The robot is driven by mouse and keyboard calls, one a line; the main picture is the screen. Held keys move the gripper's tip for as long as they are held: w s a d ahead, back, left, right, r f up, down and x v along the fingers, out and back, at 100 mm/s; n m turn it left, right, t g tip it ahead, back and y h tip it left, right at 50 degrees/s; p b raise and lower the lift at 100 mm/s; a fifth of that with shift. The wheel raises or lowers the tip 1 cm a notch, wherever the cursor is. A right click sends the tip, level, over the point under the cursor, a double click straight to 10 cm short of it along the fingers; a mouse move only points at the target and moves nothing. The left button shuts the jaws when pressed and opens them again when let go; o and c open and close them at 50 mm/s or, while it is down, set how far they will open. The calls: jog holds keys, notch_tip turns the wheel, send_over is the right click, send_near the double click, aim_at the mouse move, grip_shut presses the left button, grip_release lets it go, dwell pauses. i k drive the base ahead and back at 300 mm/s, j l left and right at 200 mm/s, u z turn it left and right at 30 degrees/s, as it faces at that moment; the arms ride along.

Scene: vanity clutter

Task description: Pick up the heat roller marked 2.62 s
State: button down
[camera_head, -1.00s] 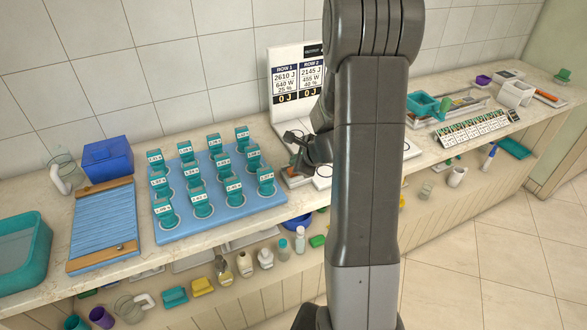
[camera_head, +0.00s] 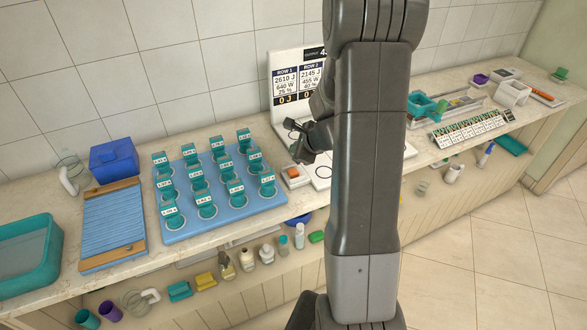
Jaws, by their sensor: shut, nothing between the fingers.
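Several teal heat rollers with small white labels stand in rows on a blue tray (camera_head: 180,236) on the counter. One of them, a front-row roller (camera_head: 206,205), stands near the tray's middle front. The labels are too small to read, so I cannot tell which roller is marked 2.62 s. My gripper (camera_head: 298,157) is shut and empty. It hangs to the right of the tray, above the white station with ring outlines, apart from the rollers. My arm hides part of the station and its sign.
A sign (camera_head: 285,84) with row readings stands behind my gripper. A blue box (camera_head: 114,160), a slatted blue mat (camera_head: 112,228) and a teal tub (camera_head: 30,252) are left of the tray. A label rack (camera_head: 468,130) stands on the right. Several bottles stand on a lower shelf.

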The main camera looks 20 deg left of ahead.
aim_at(204, 202)
jog(key=u, duration=2)
